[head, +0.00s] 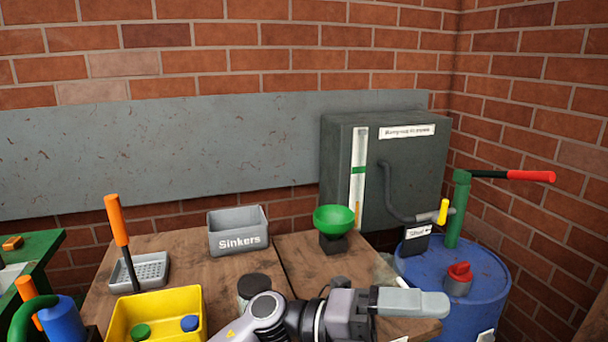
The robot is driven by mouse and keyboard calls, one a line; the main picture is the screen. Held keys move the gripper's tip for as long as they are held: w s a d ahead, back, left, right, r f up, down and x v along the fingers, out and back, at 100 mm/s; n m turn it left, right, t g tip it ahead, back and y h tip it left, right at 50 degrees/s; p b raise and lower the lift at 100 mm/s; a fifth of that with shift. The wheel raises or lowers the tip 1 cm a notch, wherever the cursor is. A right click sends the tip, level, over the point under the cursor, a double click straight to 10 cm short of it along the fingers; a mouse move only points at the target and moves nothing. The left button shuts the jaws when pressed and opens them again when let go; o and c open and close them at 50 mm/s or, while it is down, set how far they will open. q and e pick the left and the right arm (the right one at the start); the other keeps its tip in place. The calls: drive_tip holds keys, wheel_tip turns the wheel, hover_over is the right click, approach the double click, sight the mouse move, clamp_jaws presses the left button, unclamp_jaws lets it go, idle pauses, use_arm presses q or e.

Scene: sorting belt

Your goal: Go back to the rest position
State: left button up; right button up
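One arm of mine enters at the bottom middle of the head view, coming from the left, so I take it as my left one. Its gripper (432,303) points right, over the front right part of the wooden table (185,260), near the blue barrel (480,275). I see the light grey finger part from the side, so the gap between the fingers is hidden. No held object shows. My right gripper is not in view.
A yellow bin (156,301) with a green and a blue piece stands left of my arm. Behind are a grey Sinkers box (238,231), a green bowl (334,218) and a grey cabinet (400,150). The barrel carries a red-handled pump (461,205).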

use_arm(q)
drive_tip(key=w+a+f+n+t+y, duration=0.35)
drive_tip(key=a+f+n+t, duration=0.35)
drive_tip(key=n+t, duration=0.6)
drive_tip(key=w+a+f+n+t+y, duration=0.4)
drive_tip(key=a+n+t, duration=0.55)
drive_tip(key=n, duration=0.55)
drive_tip(key=s+a+f+n+g+y, duration=0.3)
drive_tip(key=s+a+f, duration=0.5)
drive_tip(key=f, duration=0.3)
drive_tip(key=s+a+f+n+g+y, duration=0.3)
drive_tip(key=s+a+f+n+y, duration=0.3)
drive_tip(key=f, duration=0.6)
drive_tip(key=s+a+n, duration=0.1)
drive_tip(key=s+a, duration=0.1)
drive_tip(key=a, duration=0.1)
drive_tip(key=shift+s+a+f+p, duration=0.15)
drive_tip(key=shift+s+f+p, duration=0.05)
drive_tip(key=shift+f+p, duration=0.1)
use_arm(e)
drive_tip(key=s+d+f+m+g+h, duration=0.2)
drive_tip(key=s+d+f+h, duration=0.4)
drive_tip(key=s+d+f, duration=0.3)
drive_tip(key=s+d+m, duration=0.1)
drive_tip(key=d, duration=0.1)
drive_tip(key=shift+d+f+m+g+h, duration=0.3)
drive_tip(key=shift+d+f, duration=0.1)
use_arm(q)
drive_tip(key=shift+y, duration=0.25)
